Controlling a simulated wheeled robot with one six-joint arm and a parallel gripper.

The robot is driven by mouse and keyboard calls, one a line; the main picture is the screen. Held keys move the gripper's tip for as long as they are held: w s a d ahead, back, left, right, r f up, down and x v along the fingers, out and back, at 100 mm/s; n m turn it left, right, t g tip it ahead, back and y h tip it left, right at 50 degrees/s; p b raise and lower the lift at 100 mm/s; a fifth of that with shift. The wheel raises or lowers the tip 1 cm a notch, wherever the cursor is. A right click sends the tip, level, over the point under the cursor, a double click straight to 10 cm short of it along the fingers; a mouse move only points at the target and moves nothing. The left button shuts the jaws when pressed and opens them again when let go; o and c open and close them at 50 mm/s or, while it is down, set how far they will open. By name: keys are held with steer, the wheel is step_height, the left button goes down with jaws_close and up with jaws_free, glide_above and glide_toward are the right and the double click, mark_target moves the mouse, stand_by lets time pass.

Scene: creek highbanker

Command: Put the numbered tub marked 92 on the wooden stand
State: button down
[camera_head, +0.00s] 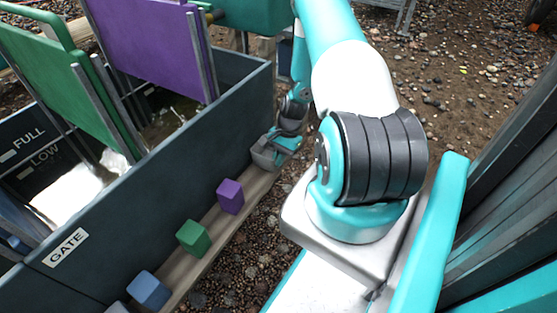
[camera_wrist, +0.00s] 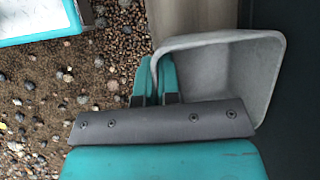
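A grey open tub (camera_wrist: 262,75) fills the right half of the wrist view. It also shows in the head view (camera_head: 264,154), beside the dark trough wall at the far end of the wooden ledge. No number is readable on it. My gripper (camera_wrist: 154,75) has its two teal fingers close together on either side of the tub's left wall, one outside and one inside; it appears shut on that wall. In the head view my gripper (camera_head: 283,141) is at the tub's right side. The tub's near part is hidden behind my gripper. I cannot tell whether the tub touches the ledge.
The wooden ledge (camera_head: 212,226) runs along the trough (camera_head: 150,200) and bears purple (camera_head: 230,196), green (camera_head: 193,238) and blue (camera_head: 149,291) blocks. Green (camera_head: 60,85) and purple (camera_head: 150,45) panels stand in the trough. Open gravel (camera_head: 450,80) lies at the upper right.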

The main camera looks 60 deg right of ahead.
steer(key=shift+f, duration=0.1)
steer(key=c, duration=1.3)
jaws_free()
steer(key=shift+c, duration=0.2)
steer(key=p+v, duration=0.4)
steer(key=v, duration=0.8)
